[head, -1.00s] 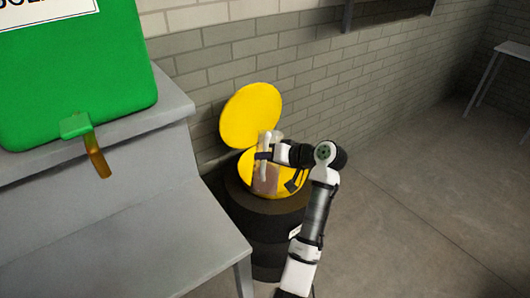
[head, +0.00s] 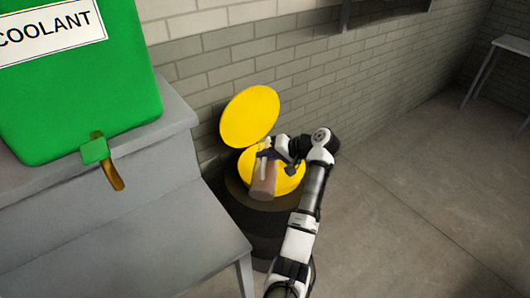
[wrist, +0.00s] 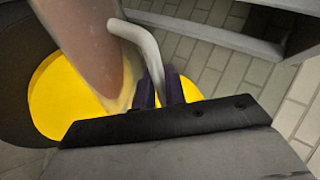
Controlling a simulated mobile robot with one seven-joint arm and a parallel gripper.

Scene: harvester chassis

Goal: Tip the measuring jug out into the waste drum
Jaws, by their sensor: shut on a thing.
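The measuring jug (head: 263,180) is a clear vessel with brownish-pink liquid showing in it. It hangs over the waste drum (head: 252,232), a black drum with a yellow top opening and a round yellow lid (head: 250,115) standing open behind. The jug looks tilted, its liquid-filled end towards the head camera; I cannot tell whether any liquid runs out. My gripper (head: 264,154) is shut on the jug's handle. In the wrist view the pale handle (wrist: 150,50) sits between the dark fingers (wrist: 160,92), with the jug's wall (wrist: 88,40) beside it and the yellow drum top (wrist: 50,95) beyond.
A grey bench (head: 150,225) stands to the left, carrying a green coolant tank (head: 80,95) with an amber spout (head: 113,176). A brick wall (head: 330,65) rises close behind the drum. Floor to the right is clear, with a table (head: 500,60) far off.

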